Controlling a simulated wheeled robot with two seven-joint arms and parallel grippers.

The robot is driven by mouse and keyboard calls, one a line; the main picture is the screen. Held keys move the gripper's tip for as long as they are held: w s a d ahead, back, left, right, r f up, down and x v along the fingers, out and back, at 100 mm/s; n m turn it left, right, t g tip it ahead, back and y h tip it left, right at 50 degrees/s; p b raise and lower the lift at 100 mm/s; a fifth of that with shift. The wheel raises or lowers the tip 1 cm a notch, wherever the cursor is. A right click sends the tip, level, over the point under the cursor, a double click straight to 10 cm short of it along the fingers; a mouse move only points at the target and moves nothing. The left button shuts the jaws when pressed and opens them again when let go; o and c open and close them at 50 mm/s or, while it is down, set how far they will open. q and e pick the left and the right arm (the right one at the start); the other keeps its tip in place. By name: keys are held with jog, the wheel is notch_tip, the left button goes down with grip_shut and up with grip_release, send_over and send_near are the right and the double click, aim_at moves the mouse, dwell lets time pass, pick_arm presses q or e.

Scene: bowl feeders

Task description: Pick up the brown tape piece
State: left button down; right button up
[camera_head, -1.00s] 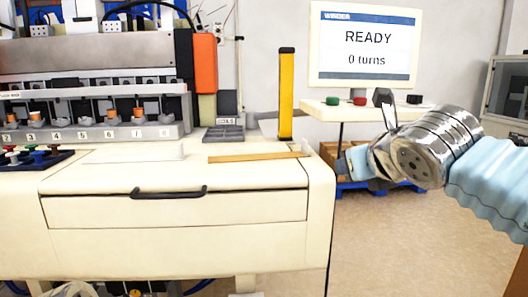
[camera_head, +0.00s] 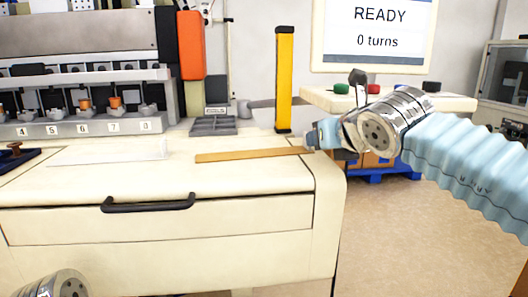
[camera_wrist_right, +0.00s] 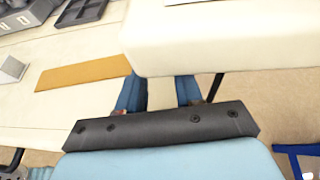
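The brown tape piece (camera_head: 250,155) is a flat, narrow strip lying on the cream bench top near its right end. It also shows in the right wrist view (camera_wrist_right: 85,73), to the left of the fingers. My right gripper (camera_head: 312,139) is just beyond the right end of the strip, by the bench's right edge. In the right wrist view its two blue fingers (camera_wrist_right: 160,92) stand apart with nothing seen between them. Only a metal wrist part of my left arm shows at the bottom left; its gripper is out of frame.
A yellow post (camera_head: 284,80) stands right behind the strip. A grey divided tray (camera_head: 213,126) and a clear plate (camera_head: 135,149) lie nearby. A drawer with a black handle (camera_head: 148,203) is below. The monitor stand's shelf (camera_head: 450,103) is behind my right arm.

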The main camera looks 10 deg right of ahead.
aim_at(304, 149)
jog(key=x, duration=0.5)
jog(key=shift+w+a+r, duration=0.1)
jog(key=shift+w+r, duration=0.15)
jog(key=shift+r, duration=0.05)
grip_shut()
